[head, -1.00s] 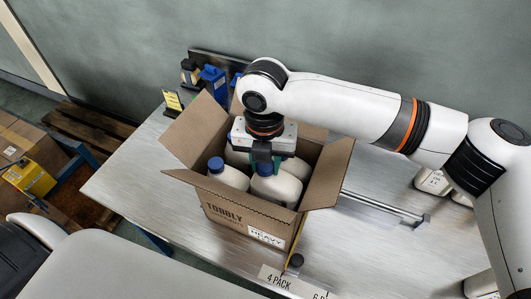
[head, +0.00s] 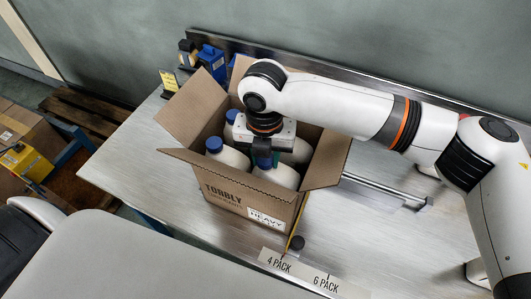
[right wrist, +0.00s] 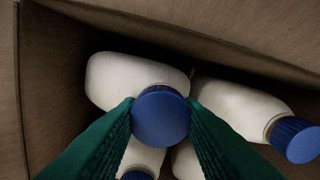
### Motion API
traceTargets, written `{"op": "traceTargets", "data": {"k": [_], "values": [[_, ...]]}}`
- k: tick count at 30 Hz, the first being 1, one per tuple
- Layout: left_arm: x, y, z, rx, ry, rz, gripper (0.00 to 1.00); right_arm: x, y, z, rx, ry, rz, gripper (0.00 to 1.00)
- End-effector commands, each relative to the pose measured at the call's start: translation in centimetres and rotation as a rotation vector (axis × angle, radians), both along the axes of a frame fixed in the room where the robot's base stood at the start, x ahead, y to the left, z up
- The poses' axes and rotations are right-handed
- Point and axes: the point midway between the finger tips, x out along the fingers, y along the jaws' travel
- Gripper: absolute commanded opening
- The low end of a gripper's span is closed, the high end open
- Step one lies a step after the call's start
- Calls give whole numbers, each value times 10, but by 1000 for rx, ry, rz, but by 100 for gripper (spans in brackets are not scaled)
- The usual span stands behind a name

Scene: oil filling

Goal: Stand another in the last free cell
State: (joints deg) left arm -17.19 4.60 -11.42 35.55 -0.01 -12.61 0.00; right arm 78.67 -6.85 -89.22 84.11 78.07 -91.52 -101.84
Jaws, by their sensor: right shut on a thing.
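An open cardboard box (head: 222,192) stands on the metal table, with several white bottles with blue caps inside. My right gripper (head: 263,153) reaches down into the box and is shut on the blue cap of the front right bottle (head: 281,175). In the right wrist view its green fingers (right wrist: 160,118) press both sides of that cap (right wrist: 160,115). The held bottle looks upright; its base is hidden. A front left bottle (head: 231,157) stands beside it. Another bottle's cap (head: 232,116) and a bottle body (head: 299,150) show behind. My left gripper is out of view.
The box flaps (head: 327,160) stick outward around the opening. A sign strip (head: 300,273) reading 4 PACK and 6 PACK lies at the table's front edge. A metal rail (head: 390,190) is right of the box. Blue containers (head: 211,62) stand at the back left.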

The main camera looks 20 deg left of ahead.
Motion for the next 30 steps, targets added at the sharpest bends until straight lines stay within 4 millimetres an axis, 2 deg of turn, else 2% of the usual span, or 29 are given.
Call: {"op": "traceTargets", "data": {"k": [8, 22, 23, 27, 30], "values": [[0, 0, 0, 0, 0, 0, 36, 0, 1, 1, 1, -2, 0, 0], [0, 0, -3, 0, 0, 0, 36, 0, 1, -11, 1, -2, 0, 0], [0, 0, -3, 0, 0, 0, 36, 0, 1, -10, 2, -2, 0, 38], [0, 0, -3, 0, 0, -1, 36, 0, 0, -10, 1, -2, 0, 58], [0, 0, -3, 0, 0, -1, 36, 0, 0, -11, 1, -1, 0, 58]]}}
